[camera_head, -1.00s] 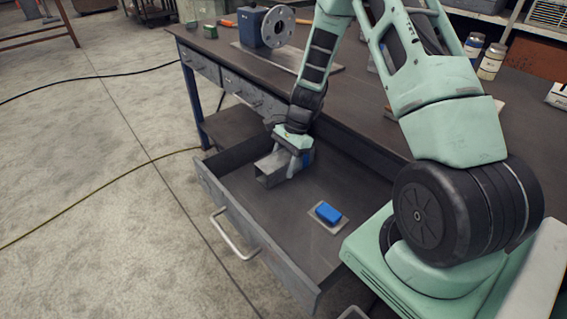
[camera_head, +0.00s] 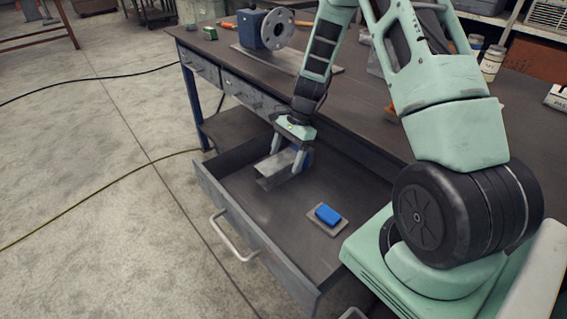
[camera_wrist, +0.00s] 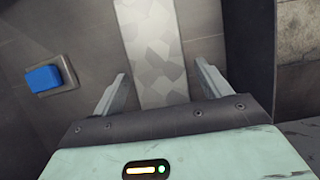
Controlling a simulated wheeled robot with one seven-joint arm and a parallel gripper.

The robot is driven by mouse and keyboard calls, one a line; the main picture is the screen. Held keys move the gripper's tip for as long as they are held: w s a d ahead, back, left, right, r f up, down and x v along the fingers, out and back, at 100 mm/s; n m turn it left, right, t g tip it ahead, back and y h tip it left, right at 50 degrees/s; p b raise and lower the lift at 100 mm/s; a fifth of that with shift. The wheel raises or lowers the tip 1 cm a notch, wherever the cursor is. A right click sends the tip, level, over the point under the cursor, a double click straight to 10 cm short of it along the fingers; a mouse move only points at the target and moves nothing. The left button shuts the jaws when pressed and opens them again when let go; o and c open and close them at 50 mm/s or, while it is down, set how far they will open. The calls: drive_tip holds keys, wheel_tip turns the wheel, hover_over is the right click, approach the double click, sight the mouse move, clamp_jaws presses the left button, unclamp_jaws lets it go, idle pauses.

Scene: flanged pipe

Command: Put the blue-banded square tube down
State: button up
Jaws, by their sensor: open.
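The square tube (camera_head: 270,170) lies in the open drawer, near its back left part. It is grey, and a bit of blue (camera_head: 308,157) shows at its far end, partly behind a finger. In the wrist view the tube (camera_wrist: 152,45) is a pale, mottled strip running up between the fingers. My gripper (camera_head: 287,158) is open above and astride the tube. In the wrist view the open fingers of my gripper (camera_wrist: 162,75) stand one on each side, with gaps between them and the tube. The tube's underside is hidden.
The drawer (camera_head: 232,215) is pulled out from the workbench (camera_head: 345,110). A blue block (camera_head: 327,213) sits on a grey plate in it, also in the wrist view (camera_wrist: 43,78). Drawer floor around both is clear. A flanged part (camera_head: 276,30) stands on the bench.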

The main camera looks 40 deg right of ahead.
drive_tip(key=v, duration=0.8)
drive_tip(key=shift+r, duration=0.3)
drive_tip(key=s+a+r+n+h, duration=0.1)
drive_tip(key=s+a+r+n, duration=0.25)
drive_tip(key=a, duration=0.35)
drive_tip(key=s+a+r+n+g, duration=0.1)
drive_tip(key=s+a+r+n, duration=0.1)
drive_tip(key=a+n, duration=0.45)
drive_tip(key=s+a+r+n+h, duration=0.1)
drive_tip(key=s+a+r+n, duration=0.15)
drive_tip(key=a, duration=0.55)
drive_tip(key=s+a+r+n+h, duration=0.1)
drive_tip(key=s+a+n, duration=0.3)
drive_tip(key=s+n, duration=0.2)
drive_tip(key=s+a+r+n+t+h, duration=0.1)
drive_tip(key=s+a+r+n, duration=0.1)
drive_tip(key=s+a+n, duration=0.2)
drive_tip(key=s+n, duration=0.3)
drive_tip(key=s, duration=0.4)
drive_tip(key=shift+s+r, duration=0.2)
drive_tip(key=shift+s, duration=0.05)
